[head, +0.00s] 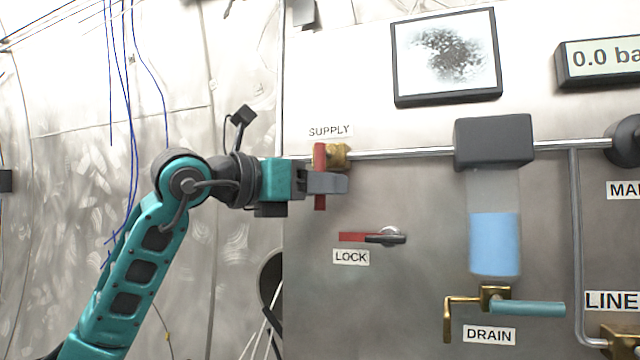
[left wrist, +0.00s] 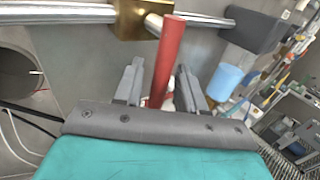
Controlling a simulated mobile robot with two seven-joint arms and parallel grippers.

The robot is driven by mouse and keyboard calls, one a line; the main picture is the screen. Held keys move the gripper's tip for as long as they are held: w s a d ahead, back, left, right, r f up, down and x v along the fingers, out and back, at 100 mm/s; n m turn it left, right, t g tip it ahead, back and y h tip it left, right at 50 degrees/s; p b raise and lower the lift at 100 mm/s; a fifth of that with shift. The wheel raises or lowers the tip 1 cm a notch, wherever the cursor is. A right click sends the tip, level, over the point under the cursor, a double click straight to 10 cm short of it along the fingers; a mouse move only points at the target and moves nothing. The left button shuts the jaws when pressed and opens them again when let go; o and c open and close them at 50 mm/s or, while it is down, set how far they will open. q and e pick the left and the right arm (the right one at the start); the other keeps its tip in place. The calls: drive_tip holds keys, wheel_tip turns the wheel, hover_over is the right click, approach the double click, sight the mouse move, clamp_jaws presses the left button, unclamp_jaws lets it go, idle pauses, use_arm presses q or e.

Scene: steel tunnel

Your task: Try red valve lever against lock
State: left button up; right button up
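The red valve lever (head: 320,156) hangs straight down from the brass SUPPLY valve (head: 341,156). Its lower end shows beneath my left gripper (head: 328,183), whose near finger covers its middle. In the left wrist view the red lever (left wrist: 169,55) stands between the two fingers of the left gripper (left wrist: 160,75), with a gap showing on each side. The gripper is open around the lever. The brass valve body (left wrist: 133,20) is beyond it. My right gripper is not in view.
A steel pipe (head: 400,153) runs right from the valve to a dark-capped tank of blue liquid (head: 494,243). The DRAIN valve (head: 495,298) with a teal handle is below. A framed picture (head: 446,57) and a gauge reading 0.0 (head: 600,60) are above.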

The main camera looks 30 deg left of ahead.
use_arm(q)
clamp_jaws()
drive_tip(key=shift+d+f+n+b, duration=0.1)
drive_tip(key=shift+d+n+b, duration=0.15)
drive_tip(key=shift+n+b, duration=0.15)
drive_tip(key=shift+d+n+t, duration=0.1)
drive_tip(key=shift+n+t, duration=0.2)
drive_tip(key=shift+t, duration=0.1)
drive_tip(key=shift+r, duration=0.2)
unclamp_jaws()
